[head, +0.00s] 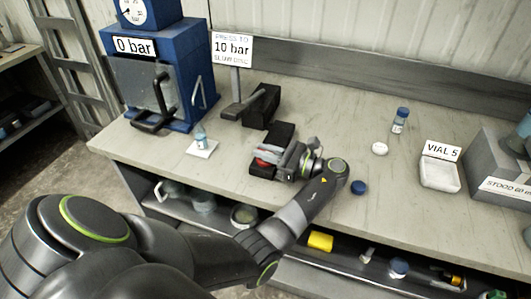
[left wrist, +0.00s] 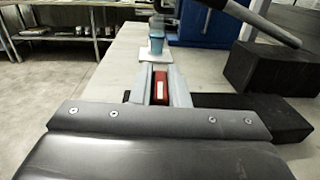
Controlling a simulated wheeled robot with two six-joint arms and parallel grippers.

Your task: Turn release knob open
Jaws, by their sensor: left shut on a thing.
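The red release knob (head: 265,162) sits by the black block (head: 282,133) near the table's front edge. My left gripper (head: 270,158) reaches over the bench and is shut on the knob. In the left wrist view the red knob (left wrist: 160,85) with a pale mark shows between the two fingers. The knob is partly hidden by the fingers, and its turn angle cannot be told. The blue press (head: 185,85) carries a 0 bar sign (head: 135,47). My right gripper is not in view.
A black block with a grey lever (head: 262,103) stands behind the gripper. A small vial stands on a white pad (head: 203,149) to the left. A blue-capped vial (head: 400,122), a white disc (head: 380,148), a blue cap (head: 358,187) and a white tray (head: 440,175) lie to the right.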

